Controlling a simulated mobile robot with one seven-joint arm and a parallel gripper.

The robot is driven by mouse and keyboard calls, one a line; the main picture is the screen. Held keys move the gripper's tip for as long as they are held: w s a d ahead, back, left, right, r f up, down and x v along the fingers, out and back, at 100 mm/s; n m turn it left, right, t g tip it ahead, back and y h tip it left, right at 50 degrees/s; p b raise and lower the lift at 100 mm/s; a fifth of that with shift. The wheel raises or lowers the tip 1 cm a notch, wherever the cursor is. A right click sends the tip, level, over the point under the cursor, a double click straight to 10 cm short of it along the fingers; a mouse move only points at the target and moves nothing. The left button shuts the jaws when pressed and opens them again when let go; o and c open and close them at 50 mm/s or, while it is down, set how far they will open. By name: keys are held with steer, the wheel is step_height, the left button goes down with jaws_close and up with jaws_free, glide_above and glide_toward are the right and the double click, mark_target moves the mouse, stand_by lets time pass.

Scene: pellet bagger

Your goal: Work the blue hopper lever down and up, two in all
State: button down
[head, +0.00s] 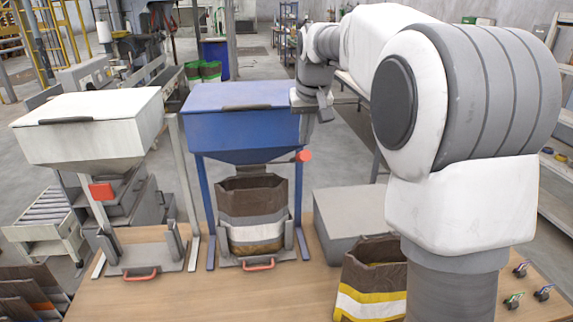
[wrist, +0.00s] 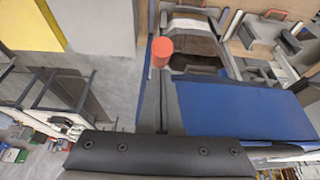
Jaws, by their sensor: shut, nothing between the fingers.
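The blue hopper (head: 240,125) stands on the table in the middle of the head view and fills the right of the wrist view (wrist: 245,110). Its lever has a red knob (head: 304,156) at the hopper's right side, sticking out roughly level. The knob also shows in the wrist view (wrist: 162,50), ahead of my gripper. My gripper (head: 323,113) is shut and empty, beside the hopper's right upper edge, above the knob and apart from it. A dark brown bag (head: 255,201) with a white band stands open under the hopper spout.
A white hopper (head: 90,110) with a red part stands to the left. A grey box (head: 350,218) and a brown bag with yellow and white bands (head: 370,300) are right of the blue hopper. Small clips lie at the table's right. The front middle of the table is clear.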

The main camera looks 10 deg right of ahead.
step_height(320, 180, down, 20)
steer(key=s+b, duration=0.2)
steer(key=b, duration=1.3)
steer(key=r+p, duration=0.6)
steer(key=w+r+p, duration=0.1)
steer(key=r+p, duration=0.5)
steer(key=r, duration=0.1)
steer(key=w+r+p, duration=0.1)
steer(key=r+p, duration=0.5)
steer(key=r, duration=0.1)
steer(key=shift+r, duration=0.2)
steer(key=shift+f, duration=0.15)
step_height(320, 180, down, 20)
steer(key=s+b, duration=0.2)
steer(key=b, duration=1.4)
steer(key=r+p, duration=0.6)
steer(key=w+r+p, duration=0.1)
steer(key=r+p, duration=0.4)
steer(key=r, duration=0.2)
steer(key=w+r+p, duration=0.1)
steer(key=r+p, duration=0.5)
steer(key=r, duration=0.1)
steer(key=shift+r+p, duration=0.2)
steer(key=shift+p, duration=0.15)
